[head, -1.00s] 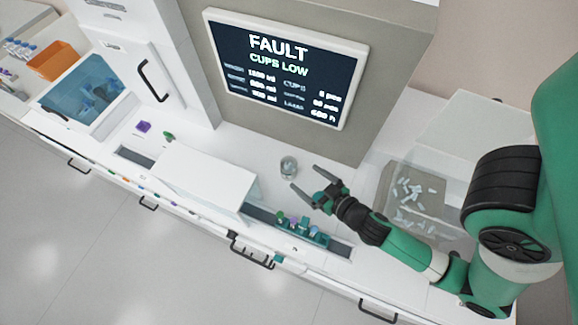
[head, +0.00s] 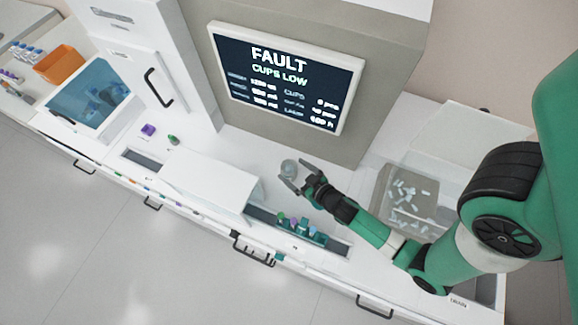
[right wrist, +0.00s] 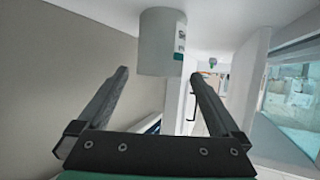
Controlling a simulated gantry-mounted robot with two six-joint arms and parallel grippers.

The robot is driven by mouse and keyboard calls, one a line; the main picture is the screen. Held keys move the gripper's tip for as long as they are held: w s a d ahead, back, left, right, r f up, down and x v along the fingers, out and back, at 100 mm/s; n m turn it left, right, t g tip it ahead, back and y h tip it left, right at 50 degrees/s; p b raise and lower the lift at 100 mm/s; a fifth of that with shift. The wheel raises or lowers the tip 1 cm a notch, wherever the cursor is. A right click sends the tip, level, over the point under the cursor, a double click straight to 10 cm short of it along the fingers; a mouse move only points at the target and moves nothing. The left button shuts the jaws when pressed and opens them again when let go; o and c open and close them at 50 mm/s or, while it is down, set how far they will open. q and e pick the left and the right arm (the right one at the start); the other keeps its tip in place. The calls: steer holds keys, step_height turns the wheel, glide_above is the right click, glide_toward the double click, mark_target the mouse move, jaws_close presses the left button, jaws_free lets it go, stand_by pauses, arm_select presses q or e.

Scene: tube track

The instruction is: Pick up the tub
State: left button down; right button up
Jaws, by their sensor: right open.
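The tub (head: 289,167) is a small, pale, round container standing on the white counter (head: 262,148) below the screen. In the right wrist view the tub (right wrist: 161,42) is white with a label at one side and appears ahead, between the lines of the two fingers. My right gripper (head: 294,175) is open, with its fingertips at the tub in the head view. In the right wrist view the gripper (right wrist: 160,74) is empty. Whether a finger touches the tub I cannot tell. My left gripper is not in view.
A screen (head: 285,75) reading "FAULT CUPS LOW" stands behind the tub. A clear bin (head: 383,190) of pale pieces is to the right. A white cover (head: 205,178) is to the left.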

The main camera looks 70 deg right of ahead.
mark_target(284, 163)
steer(key=x, duration=0.3)
steer(key=c, duration=1.3)
